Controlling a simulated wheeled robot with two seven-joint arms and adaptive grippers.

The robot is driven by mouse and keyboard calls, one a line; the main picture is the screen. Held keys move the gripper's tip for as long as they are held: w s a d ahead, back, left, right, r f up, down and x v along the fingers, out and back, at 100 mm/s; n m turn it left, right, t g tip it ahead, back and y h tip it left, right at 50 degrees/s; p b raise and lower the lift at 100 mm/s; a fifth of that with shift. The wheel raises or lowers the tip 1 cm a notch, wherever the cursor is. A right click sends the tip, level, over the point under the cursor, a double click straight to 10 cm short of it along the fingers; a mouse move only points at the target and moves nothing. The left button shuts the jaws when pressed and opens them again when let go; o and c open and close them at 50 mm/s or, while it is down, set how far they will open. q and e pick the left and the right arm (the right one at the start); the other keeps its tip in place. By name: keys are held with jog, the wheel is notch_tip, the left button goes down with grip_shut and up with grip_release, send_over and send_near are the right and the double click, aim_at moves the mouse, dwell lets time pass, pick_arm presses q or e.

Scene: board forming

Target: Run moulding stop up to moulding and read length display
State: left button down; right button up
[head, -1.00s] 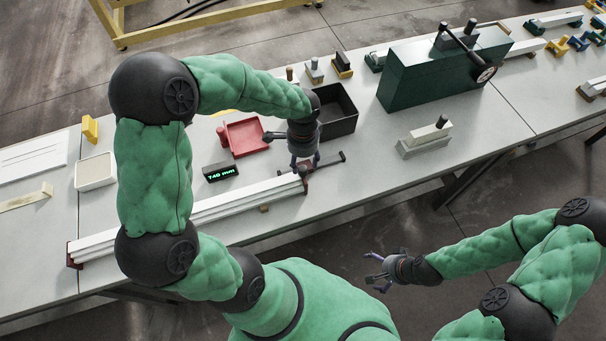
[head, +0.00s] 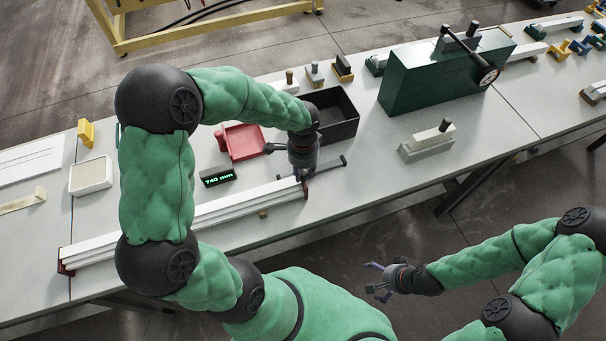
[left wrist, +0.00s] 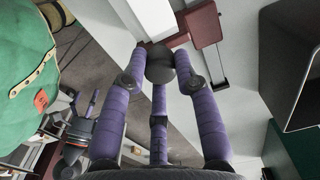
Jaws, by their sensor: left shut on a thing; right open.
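The white moulding (head: 215,205) lies in a long gauge along the table's front edge. The dark stop (head: 305,190) stands at its right end; it looks up against the moulding, though the arm partly hides the contact. In the left wrist view, a dark red block (left wrist: 201,24) of the stop shows beyond the fingers. My left gripper (head: 303,172) is over the stop, its purple fingers shut around a dark round knob (left wrist: 160,62). The length display (head: 218,177) shows green digits reading 740 mm. My right gripper (head: 374,281) is open and empty, off the table's front.
A red tray (head: 243,142) and a black bin (head: 336,117) stand behind my left gripper. A green machine (head: 445,72) with a crank stands to the right, with a grey handled block (head: 427,142) before it. The rail's dark end (head: 332,164) reaches right of the stop.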

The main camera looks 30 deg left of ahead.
pick_arm(q)
jog(key=shift+s+a, duration=0.15)
dwell(0.8)
jog(key=c, duration=1)
grip_release()
jog(key=shift+o, duration=0.2)
jog(key=shift+s+a, duration=0.1)
jog(key=shift+a, duration=0.05)
jog(key=shift+r, duration=0.15)
notch_tip(320, 180, up, 12)
jog(key=shift+f, duration=0.2)
